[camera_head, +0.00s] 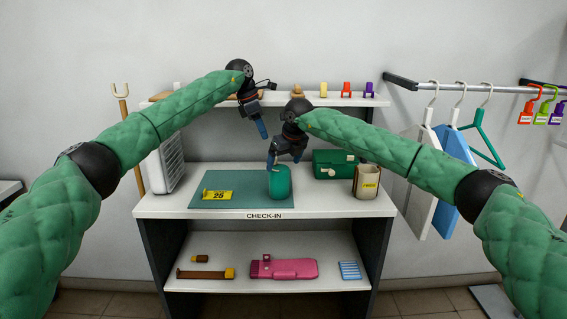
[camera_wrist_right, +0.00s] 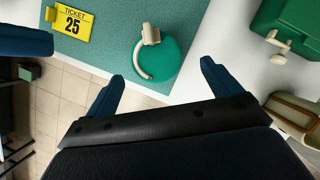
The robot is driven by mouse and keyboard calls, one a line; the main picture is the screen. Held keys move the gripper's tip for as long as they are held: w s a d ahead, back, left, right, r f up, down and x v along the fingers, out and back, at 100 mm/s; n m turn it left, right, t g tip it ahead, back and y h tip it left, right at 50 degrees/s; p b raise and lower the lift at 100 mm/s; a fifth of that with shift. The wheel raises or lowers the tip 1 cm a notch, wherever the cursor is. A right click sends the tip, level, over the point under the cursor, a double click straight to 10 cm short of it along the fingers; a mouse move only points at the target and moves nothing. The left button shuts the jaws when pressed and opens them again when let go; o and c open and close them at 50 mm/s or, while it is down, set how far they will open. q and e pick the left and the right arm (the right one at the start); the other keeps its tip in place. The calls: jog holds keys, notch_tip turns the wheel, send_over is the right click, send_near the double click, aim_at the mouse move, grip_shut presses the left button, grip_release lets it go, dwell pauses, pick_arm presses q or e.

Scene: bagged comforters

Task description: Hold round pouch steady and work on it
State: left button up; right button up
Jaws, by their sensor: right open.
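The round pouch (camera_head: 279,184) is green and stands on the teal mat (camera_head: 235,202) on the counter. In the right wrist view, the pouch (camera_wrist_right: 168,62) shows its round top with a beige pull (camera_wrist_right: 150,34) and a pale curved strip along its left edge. My right gripper (camera_head: 284,161) is open just above the pouch. In the right wrist view its two blue fingers are spread on either side of the pouch, apart from it. My left gripper (camera_head: 262,130) hangs higher, to the left of the right one; only one blue finger shows clearly.
A yellow ticket (camera_head: 217,195) marked 25 lies on the mat. A white slatted object (camera_head: 170,163) stands at the counter's left. A shelf (camera_head: 200,103) with small items runs behind.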

aim_at(279, 178)
jog(key=shift+a+f, duration=0.15)
jog(key=shift+f, duration=0.6)
jog(key=shift+x, duration=3.35)
jog(key=shift+c, duration=0.4)
jog(key=c, duration=1)
